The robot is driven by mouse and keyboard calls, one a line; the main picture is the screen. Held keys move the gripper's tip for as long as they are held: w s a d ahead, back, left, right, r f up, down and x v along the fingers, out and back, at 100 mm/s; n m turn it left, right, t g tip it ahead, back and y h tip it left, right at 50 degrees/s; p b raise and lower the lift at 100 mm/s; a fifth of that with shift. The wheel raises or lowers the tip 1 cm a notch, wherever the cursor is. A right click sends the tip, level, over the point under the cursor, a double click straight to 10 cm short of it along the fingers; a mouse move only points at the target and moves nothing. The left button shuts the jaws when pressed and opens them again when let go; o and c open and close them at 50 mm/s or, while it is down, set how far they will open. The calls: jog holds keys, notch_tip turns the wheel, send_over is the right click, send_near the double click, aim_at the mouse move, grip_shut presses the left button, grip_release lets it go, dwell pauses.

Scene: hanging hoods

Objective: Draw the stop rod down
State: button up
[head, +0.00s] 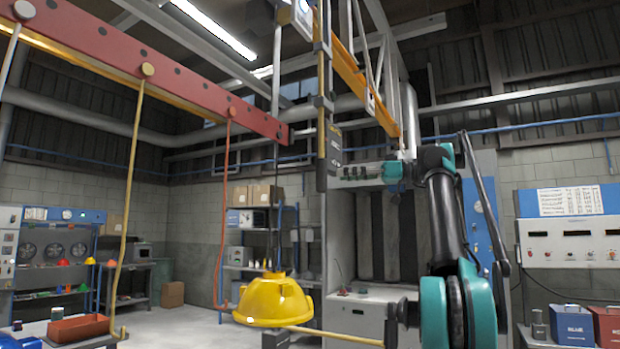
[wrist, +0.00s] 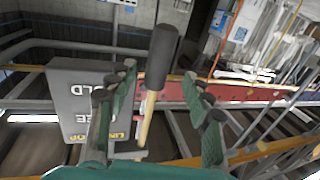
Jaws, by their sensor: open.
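The stop rod (head: 321,145) hangs upright near the middle of the head view, with a yellowish shaft and a black grip at its lower end. A small label plate (head: 334,146) is beside it. My gripper (head: 347,172) is just right of the black grip, pointing left, open and empty. In the wrist view the rod's black grip (wrist: 163,55) and pale shaft show between the two green finger pairs of my gripper (wrist: 160,78). I cannot tell whether the fingers touch it. A grey plate (wrist: 85,95) with upside-down lettering is beside the shaft there.
A yellow hood (head: 273,300) hangs below, left of my arm. A tan rope (head: 130,200) and a red rope (head: 223,200) hang from the red beam (head: 150,70) at left. An orange beam (head: 360,80) runs overhead. A grey cabinet (head: 375,310) stands behind.

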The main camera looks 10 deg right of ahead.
jog(key=x, duration=1.1)
jog(key=shift+a, duration=0.25)
jog(key=shift+w, duration=0.1)
grip_shut()
